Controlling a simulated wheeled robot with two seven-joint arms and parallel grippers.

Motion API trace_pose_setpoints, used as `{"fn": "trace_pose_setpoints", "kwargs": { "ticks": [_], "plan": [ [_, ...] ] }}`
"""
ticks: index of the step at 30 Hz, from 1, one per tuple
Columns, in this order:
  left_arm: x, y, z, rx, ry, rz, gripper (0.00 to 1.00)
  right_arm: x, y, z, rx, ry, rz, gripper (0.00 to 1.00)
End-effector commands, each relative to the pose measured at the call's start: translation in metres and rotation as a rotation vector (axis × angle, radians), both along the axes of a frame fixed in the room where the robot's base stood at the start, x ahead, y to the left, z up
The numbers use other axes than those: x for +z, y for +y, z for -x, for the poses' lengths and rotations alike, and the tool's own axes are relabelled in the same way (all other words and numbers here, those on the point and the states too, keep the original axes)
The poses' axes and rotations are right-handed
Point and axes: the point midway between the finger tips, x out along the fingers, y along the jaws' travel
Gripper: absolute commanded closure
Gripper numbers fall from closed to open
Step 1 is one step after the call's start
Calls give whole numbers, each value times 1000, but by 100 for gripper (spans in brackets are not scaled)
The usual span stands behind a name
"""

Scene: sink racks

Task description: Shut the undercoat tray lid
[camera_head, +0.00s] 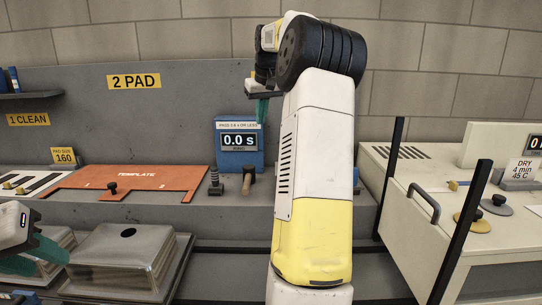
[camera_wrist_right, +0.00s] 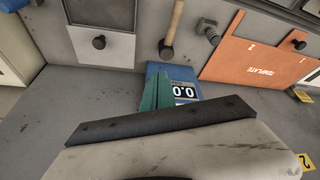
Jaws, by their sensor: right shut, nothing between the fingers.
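No label reading undercoat shows. In the head view my own right arm hides that area. My right gripper (camera_head: 262,110) is raised above the bench, fingers down, shut and empty. Its green fingers (camera_wrist_right: 157,92) show in front of the blue timer in the wrist view. My left gripper (camera_head: 36,256) is at the lower left, its green fingers apart, beside metal trays.
The blue timer box (camera_head: 238,142) stands at the back. A wooden-handled tool (camera_head: 247,180) and a dark bolt-like piece (camera_head: 215,182) are in front of it. The orange template (camera_head: 130,178) lies left, above a metal tray (camera_head: 125,252). A white dryer (camera_head: 425,215) with dark posts stands right.

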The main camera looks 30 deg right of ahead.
Motion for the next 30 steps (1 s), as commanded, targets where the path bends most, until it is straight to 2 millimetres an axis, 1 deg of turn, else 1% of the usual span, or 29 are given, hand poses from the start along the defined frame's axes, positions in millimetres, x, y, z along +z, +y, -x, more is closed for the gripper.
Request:
{"fn": "trace_pose_setpoints", "kwargs": {
  "ticks": [1, 2, 3, 5, 6, 9, 12, 15, 20, 23, 30],
  "plan": [
    [0, 0, 0, 0, 0, 0, 64, -13, -28, -12, -25, 12, -7, 100],
    [0, 0, 0, 0, 0, 0, 64, -19, -43, -17, -37, 15, -9, 100],
    [0, 0, 0, 0, 0, 0, 64, -26, -62, -22, -54, 21, -13, 100],
    [0, 0, 0, 0, 0, 0, 64, -39, -89, -27, -77, 29, -19, 100],
    [0, 0, 0, 0, 0, 0, 64, -47, -106, -29, -93, 33, -22, 100],
    [0, 0, 0, 0, 0, 0, 64, -63, -139, -30, -123, 41, -32, 100],
    [0, 0, 0, 0, 0, 0, 64, -75, -159, -29, -144, 46, -38, 100],
    [0, 0, 0, 0, 0, 0, 64, -82, -170, -28, -155, 49, -41, 100],
    [0, 0, 0, 0, 0, 0, 64, -97, -173, -32, -157, 52, -42, 100],
    [0, 0, 0, 0, 0, 0, 64, -114, -173, -38, -155, 52, -44, 100],
    [0, 0, 0, 0, 0, 0, 64, -165, -178, -55, -157, 52, -43, 100]
  ]
}}
